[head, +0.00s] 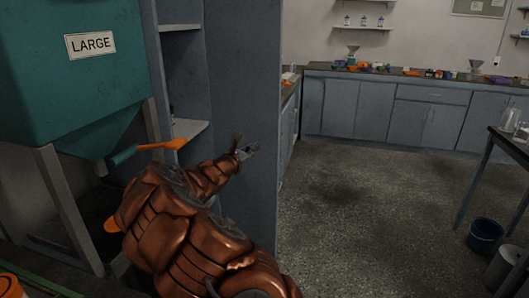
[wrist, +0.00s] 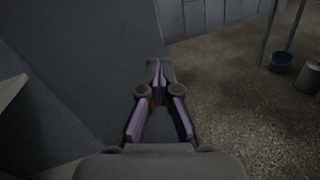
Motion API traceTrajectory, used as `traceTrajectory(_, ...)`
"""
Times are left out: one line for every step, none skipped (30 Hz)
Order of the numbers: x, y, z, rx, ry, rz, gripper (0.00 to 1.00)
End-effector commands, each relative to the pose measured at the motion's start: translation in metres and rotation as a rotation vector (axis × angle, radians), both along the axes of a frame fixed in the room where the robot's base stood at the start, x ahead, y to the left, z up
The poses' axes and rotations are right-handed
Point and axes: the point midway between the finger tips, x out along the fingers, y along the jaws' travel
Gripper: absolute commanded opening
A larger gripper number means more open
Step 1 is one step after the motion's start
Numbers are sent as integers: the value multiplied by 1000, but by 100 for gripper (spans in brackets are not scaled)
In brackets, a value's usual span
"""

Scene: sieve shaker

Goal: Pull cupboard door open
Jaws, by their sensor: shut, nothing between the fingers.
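A tall grey cupboard stands left of the middle in the head view, with pale shelves (head: 186,128) showing inside it. A broad grey upright panel (head: 243,80) is beside the shelves. I cannot tell whether it is the cupboard's door or its side wall, and no handle shows on it. My gripper (head: 254,147) is in front of this panel, near its right edge. In the wrist view my gripper (wrist: 156,65) has its fingertips together, with nothing between them. The grey panel (wrist: 95,60) fills the left there. Whether the fingertips touch it is unclear.
A teal hopper (head: 75,75) labelled LARGE stands close on the left, with an orange-handled thing (head: 162,145) near it. Grey base cabinets (head: 385,105) line the back wall. A dark table (head: 515,145) and blue bucket (head: 485,235) are at right. The middle floor (head: 370,200) is clear.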

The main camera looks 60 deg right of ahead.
Motion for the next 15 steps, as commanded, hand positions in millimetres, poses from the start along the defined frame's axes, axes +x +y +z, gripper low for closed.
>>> traceTrajectory(9, -6, -22, 0, 53, 26, 0)
traceTrajectory(14, -8, -30, 0, 80, 42, 0)
traceTrajectory(20, -9, -39, 1, 111, 59, 0)
traceTrajectory(24, -10, -45, 0, 130, 71, 0)
traceTrajectory(27, -11, -49, 0, 144, 80, 0)
traceTrajectory(30, -12, -53, -1, 158, 90, 0)
traceTrajectory(32, -12, -54, -2, 166, 96, 0)
traceTrajectory(33, -13, -56, -2, 171, 100, 0)
traceTrajectory(34, -15, -57, -1, 175, 102, 0)
traceTrajectory(35, -17, -57, -2, 176, 103, 0)
traceTrajectory(36, -19, -57, -2, 177, 104, 0)
traceTrajectory(37, -23, -56, -2, 177, 104, 0)
traceTrajectory(37, -26, -56, -1, 176, 104, 0)
traceTrajectory(37, -30, -56, -1, 175, 103, 0)
traceTrajectory(37, -37, -57, 0, 174, 101, 0)
